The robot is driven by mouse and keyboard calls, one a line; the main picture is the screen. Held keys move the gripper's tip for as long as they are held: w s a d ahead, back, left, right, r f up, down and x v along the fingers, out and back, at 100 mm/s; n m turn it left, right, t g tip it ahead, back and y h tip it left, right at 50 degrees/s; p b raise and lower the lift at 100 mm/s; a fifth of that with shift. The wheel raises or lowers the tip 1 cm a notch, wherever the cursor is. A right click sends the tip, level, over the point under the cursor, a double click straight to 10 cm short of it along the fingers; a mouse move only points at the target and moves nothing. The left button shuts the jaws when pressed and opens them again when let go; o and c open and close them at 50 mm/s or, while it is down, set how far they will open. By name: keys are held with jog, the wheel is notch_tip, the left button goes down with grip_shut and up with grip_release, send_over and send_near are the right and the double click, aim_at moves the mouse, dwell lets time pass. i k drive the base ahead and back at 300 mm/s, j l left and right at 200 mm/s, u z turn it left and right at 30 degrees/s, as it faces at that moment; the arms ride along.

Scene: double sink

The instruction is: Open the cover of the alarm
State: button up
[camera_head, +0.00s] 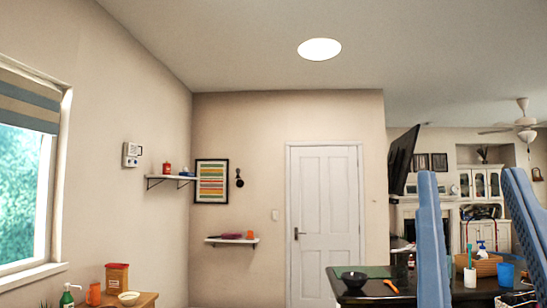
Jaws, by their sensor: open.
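The alarm (131,154) is a small white box on the left wall, between the window and the corner shelf. It has a small darker patch near its top, and its right edge looks stepped, but it is too small to tell how its cover stands. Nothing touches it.
A white door (325,225) is shut.

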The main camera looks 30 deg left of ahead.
aim_at(133, 149)
jog(key=u, duration=1.6)
jog(key=i+z, duration=0.1)
jog(key=i, duration=4.9)
jog(key=j, duration=0.1)
